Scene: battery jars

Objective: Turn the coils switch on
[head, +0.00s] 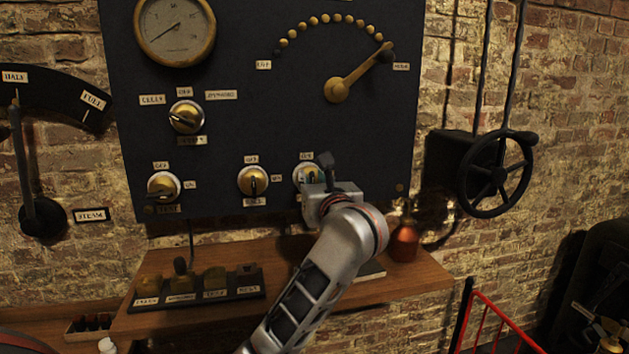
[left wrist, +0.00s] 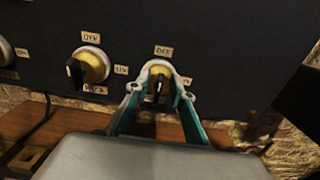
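The dark panel (head: 230,120) carries three brass rotary switches along its lower edge: a left one (head: 164,186), a middle one (head: 252,181) and a right one (head: 300,174). I cannot read which label says coils. My left gripper (head: 318,172) is at the right switch and hides part of it. In the left wrist view, my left gripper (left wrist: 160,90) has its teal fingers apart on either side of the right switch (left wrist: 161,72). Its black lever points downward, between OFF above and ON at right. The middle switch (left wrist: 90,66) stands left of the fingers. My right gripper is out of view.
A wooden shelf (head: 420,275) below the panel holds a row of labelled keys (head: 213,278) and a copper bottle (head: 405,240). A large brass lever (head: 360,72) sits above. A black handwheel (head: 496,175) is on the right wall.

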